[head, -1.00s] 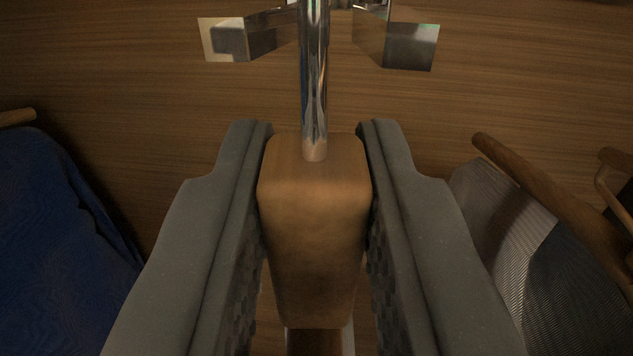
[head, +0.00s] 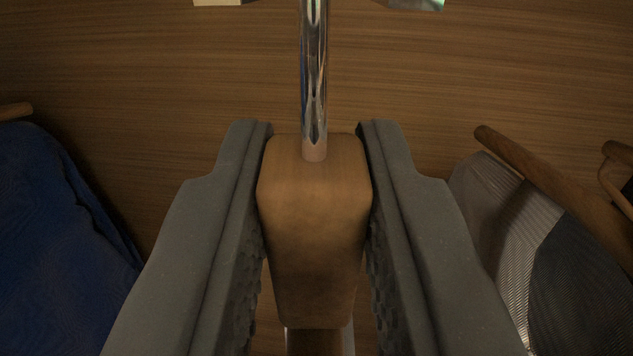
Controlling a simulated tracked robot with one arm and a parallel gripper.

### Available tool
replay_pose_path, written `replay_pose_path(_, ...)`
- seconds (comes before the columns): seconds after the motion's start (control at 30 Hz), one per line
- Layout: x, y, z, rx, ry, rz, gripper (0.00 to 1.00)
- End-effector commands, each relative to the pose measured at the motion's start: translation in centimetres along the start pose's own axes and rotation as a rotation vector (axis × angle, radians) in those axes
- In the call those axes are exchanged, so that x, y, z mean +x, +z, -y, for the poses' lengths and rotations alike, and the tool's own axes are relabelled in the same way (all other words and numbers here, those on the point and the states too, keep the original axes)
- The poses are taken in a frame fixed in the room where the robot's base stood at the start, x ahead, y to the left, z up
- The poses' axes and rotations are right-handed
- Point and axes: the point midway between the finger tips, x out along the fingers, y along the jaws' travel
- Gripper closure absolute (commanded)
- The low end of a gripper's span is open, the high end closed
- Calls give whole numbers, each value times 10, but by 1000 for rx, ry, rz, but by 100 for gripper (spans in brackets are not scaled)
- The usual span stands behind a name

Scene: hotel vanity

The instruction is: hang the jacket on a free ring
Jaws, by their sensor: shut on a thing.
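My gripper (head: 315,140) is shut on a wooden hanger block (head: 315,225), with one grey finger on each side of it. A shiny metal rod (head: 314,80) rises from the top of the block. A blue garment (head: 60,215) is at the left. A grey striped garment (head: 500,210) hangs on a wooden hanger (head: 530,175) at the right. I cannot tell which garment, if any, hangs from the block I hold. Only the lower edges of two metal fittings, possibly ring mounts (head: 412,4), show at the top edge.
A wood-grain panel (head: 420,90) fills the background. More wood (head: 617,170) is at the right edge. The garments flank my gripper on both sides.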

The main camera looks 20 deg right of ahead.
Motion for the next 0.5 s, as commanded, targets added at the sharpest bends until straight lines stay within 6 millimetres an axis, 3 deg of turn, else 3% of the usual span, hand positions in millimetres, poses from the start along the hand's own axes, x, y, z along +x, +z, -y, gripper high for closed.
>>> replay_pose_path(0.13,0,-2,0,0,1,-3,100)
replay_pose_path(0.17,0,-2,0,0,1,-3,72)
replay_pose_path(0.23,0,-2,0,0,1,-2,55)
replay_pose_path(0.5,0,0,0,0,0,0,55)
